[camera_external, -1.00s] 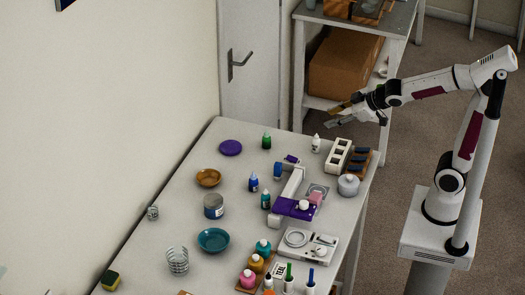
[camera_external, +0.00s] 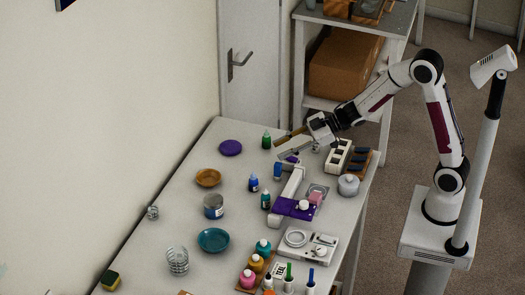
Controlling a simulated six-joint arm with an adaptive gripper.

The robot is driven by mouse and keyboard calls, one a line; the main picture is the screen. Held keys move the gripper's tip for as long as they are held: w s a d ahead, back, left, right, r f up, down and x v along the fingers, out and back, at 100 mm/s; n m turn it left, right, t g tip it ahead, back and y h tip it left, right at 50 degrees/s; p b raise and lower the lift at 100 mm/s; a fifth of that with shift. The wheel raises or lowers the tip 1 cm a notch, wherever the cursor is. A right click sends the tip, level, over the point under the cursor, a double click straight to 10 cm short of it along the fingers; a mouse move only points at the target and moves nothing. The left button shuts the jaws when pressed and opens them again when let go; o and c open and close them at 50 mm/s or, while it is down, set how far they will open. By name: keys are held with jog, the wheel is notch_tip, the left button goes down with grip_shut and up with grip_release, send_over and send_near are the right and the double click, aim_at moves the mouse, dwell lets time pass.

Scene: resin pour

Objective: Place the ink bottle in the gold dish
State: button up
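The gold dish (camera_external: 208,178) is a shallow, empty-looking bowl on the left side of the table. Several small capped bottles could be the ink bottle: a green one (camera_external: 266,141) at the back, a blue one (camera_external: 253,184) and a teal one (camera_external: 265,201) near the middle. I cannot tell which it is. A white bottle (camera_external: 315,149) is mostly hidden by my gripper.
A purple disc (camera_external: 231,148), a grey-blue jar (camera_external: 213,206) and a teal bowl (camera_external: 213,240) lie around the gold dish. A purple-and-white device (camera_external: 292,207) stands mid-table. A white block rack (camera_external: 338,157) and a lidded pot (camera_external: 348,185) are at right.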

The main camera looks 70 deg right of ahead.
aim_at(266, 198)
jog(key=s+a+f+g+y, duration=0.1)
jog(key=a+f+y, duration=0.1)
jog(key=s+a+f+n+g+y, duration=0.1)
jog(key=a+f+y, duration=0.1)
jog(key=a, duration=0.1)
jog(key=s+a+f+n+g+y, duration=0.1)
jog(key=a+f+y, duration=0.1)
jog(key=shift+s+a+f, duration=0.1)
jog(key=shift+a+f, duration=0.05)
jog(key=shift+x, duration=1.3)
jog(key=shift+w+d+x, duration=0.15)
jog(key=shift+w+x, duration=0.05)
jog(key=shift+x, duration=1.1)
jog(key=shift+w+d+x, duration=0.1)
jog(key=shift+w+x, duration=0.1)
jog(key=shift+x, duration=1.1)
grip_shut()
